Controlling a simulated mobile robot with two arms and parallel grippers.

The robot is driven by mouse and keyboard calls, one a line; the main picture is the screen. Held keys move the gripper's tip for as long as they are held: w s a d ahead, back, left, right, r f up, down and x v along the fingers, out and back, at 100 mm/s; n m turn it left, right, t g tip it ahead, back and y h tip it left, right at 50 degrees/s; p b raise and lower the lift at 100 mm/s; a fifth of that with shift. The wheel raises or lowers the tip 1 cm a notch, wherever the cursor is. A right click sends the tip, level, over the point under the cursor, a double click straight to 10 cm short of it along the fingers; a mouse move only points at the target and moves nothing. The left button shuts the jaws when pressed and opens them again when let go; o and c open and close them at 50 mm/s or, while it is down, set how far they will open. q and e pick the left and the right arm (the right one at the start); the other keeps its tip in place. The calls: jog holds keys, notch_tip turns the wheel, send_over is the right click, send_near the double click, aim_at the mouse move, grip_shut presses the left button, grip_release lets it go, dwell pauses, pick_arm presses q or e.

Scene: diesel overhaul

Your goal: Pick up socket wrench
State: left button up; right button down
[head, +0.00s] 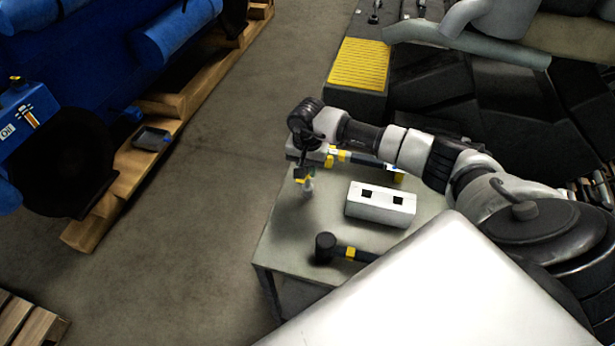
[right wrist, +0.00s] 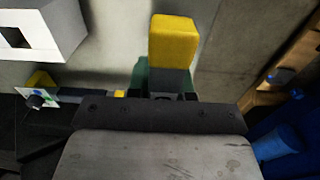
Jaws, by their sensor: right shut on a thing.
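My right gripper (head: 303,172) is over the left part of the grey table (head: 285,225) in the head view, pointing down. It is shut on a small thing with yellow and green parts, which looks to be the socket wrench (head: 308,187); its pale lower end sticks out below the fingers. In the right wrist view a yellow block (right wrist: 172,42) with green below it stands out beyond the gripper's dark edge. The hold itself is mostly hidden, and I cannot tell whether the thing touches the table. My left gripper is not in view.
A white box with two square holes (head: 380,206) and a black-headed mallet (head: 326,247) lie on the table. A dark-handled tool with a yellow band (head: 358,158) lies behind, partly under my arm. Wooden pallets (head: 135,185) and a blue machine stand at left across open floor.

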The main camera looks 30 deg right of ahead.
jog(key=shift+r, duration=0.1)
dwell(0.3)
jog(key=shift+w+r+b, duration=0.1)
jog(key=shift+r+b, duration=0.4)
jog(key=shift+r, duration=0.1)
jog(key=r+b, duration=0.1)
jog(key=r, duration=0.1)
jog(key=shift+d+r+b, duration=0.2)
jog(key=shift+r+b, duration=0.15)
jog(key=shift+r, duration=0.05)
jog(key=s+d+r+b, duration=0.4)
jog(key=s+d+r, duration=0.3)
jog(key=s+d, duration=0.1)
jog(key=shift+s, duration=0.2)
jog(key=c, duration=1.5)
grip_release()
grip_shut()
jog(key=shift+f, duration=0.1)
